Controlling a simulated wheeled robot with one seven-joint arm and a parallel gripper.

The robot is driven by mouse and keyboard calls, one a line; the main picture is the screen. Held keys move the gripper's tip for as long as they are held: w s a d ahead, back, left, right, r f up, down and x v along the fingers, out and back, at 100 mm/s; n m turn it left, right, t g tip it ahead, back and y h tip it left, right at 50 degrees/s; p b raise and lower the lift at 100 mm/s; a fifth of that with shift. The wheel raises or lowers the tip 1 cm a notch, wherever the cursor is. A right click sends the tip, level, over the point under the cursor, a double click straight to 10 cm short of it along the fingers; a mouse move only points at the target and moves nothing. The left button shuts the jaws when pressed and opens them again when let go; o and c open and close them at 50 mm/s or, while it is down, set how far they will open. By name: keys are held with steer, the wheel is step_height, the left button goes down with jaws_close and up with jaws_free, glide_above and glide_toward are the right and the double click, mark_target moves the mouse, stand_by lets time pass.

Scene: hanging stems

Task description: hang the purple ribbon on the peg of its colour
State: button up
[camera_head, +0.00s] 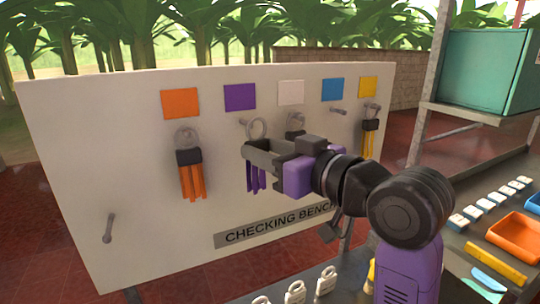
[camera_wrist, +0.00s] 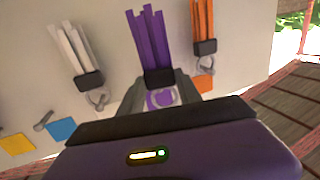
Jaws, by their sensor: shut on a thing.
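The purple ribbon (camera_head: 257,178) hangs from a dark clip with a grey ring (camera_head: 257,129) above. My gripper (camera_head: 250,150) is shut on the clip, holding the ribbon upright in front of the white board. The purple card (camera_head: 240,97) is above, and its peg (camera_head: 243,122) shows just left of the ring. The ring looks beside the peg, not clearly around it; the depth gap is hard to tell. In the upside-down wrist view the purple ribbon (camera_wrist: 152,40) stands between the fingers (camera_wrist: 158,85), with the ring over the purple card (camera_wrist: 157,101).
An orange ribbon (camera_head: 192,180) hangs to the left, a partly hidden white ribbon's ring (camera_head: 296,119) to the right, and a yellow ribbon (camera_head: 369,140) farther right. The blue card's peg (camera_head: 338,111) and a lower-left peg (camera_head: 110,228) are bare. A bench with trays (camera_head: 517,236) is right.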

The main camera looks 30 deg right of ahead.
steer(key=shift+w+f+b, duration=0.2)
steer(key=shift+w+b, duration=0.4)
steer(key=shift+w, duration=1.45)
steer(key=shift+w+f, duration=0.4)
steer(key=shift+w, duration=0.25)
steer(key=o, duration=1.4)
